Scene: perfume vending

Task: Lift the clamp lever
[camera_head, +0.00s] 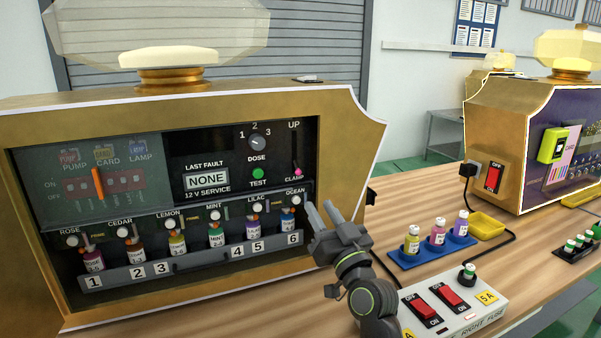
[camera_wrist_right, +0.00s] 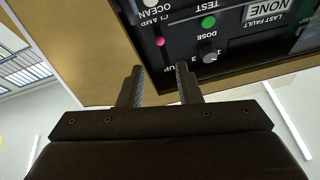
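The clamp lever (camera_head: 298,172) is a small pink-tipped lever at the right end of the black panel, just above the word CLAMP. Its tip sits low in its slot, with UP printed above. It also shows in the right wrist view as a pink knob (camera_wrist_right: 160,42), ahead of and roughly between the fingertips. My right gripper (camera_head: 320,208) is open and empty, below and a little right of the lever, apart from it. Its two fingers (camera_wrist_right: 160,68) point toward the panel in the wrist view, which shows the lettering upside down. My left gripper is not in view.
The gold cabinet (camera_head: 345,120) holds a drawer (camera_head: 190,264) of numbered perfume bottles.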

